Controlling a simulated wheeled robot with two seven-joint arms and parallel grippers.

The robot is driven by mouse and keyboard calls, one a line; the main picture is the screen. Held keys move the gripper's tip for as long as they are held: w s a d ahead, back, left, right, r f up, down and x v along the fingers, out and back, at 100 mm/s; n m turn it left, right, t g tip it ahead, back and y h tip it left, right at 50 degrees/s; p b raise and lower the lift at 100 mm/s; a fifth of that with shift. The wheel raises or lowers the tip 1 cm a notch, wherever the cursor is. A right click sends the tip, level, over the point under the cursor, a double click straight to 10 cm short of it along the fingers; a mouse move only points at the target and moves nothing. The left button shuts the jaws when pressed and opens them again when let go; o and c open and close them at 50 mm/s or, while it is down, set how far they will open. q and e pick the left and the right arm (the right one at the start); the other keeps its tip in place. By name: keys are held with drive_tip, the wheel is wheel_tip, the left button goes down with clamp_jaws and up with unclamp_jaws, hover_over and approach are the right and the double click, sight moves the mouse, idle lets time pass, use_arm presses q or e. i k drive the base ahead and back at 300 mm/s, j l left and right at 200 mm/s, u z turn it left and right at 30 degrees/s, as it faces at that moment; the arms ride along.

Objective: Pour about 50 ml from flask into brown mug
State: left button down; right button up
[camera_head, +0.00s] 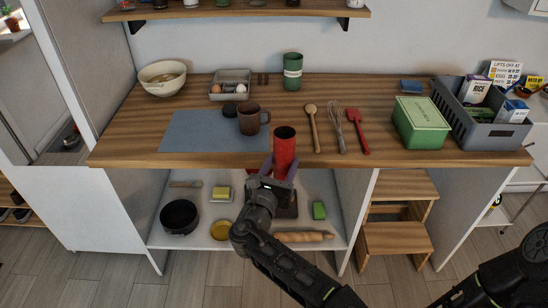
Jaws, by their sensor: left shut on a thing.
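The flask (284,147) is a red, open-topped cylinder with a dark inside, held roughly upright. My left gripper (279,172) is shut on its lower part, at the front edge of the counter. The gripper hides the flask's base. The brown mug (249,122) stands upright to the left of and behind the flask, apart from it, with its handle to the right. The mug's contents are too dark to tell. My right gripper is out of view; only dark parts of my right arm show at the lower right.
The mug stands on a blue-grey mat (190,132) beside a small dark lid (229,110). A wooden spoon (312,125), whisk (338,125) and red spatula (357,128) lie right of the flask. A green box (421,122) and grey crate (480,132) stand farther right.

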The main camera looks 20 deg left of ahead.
sight(254, 120)
drive_tip(key=i+l, duration=0.1)
drive_tip(key=l, duration=0.35)
drive_tip(key=i+l, duration=0.1)
drive_tip(key=l, duration=0.35)
drive_tip(key=i+l, duration=0.1)
drive_tip(key=l, duration=0.35)
drive_tip(key=i+l, duration=0.1)
drive_tip(key=l, duration=0.35)
drive_tip(key=u, duration=1.3)
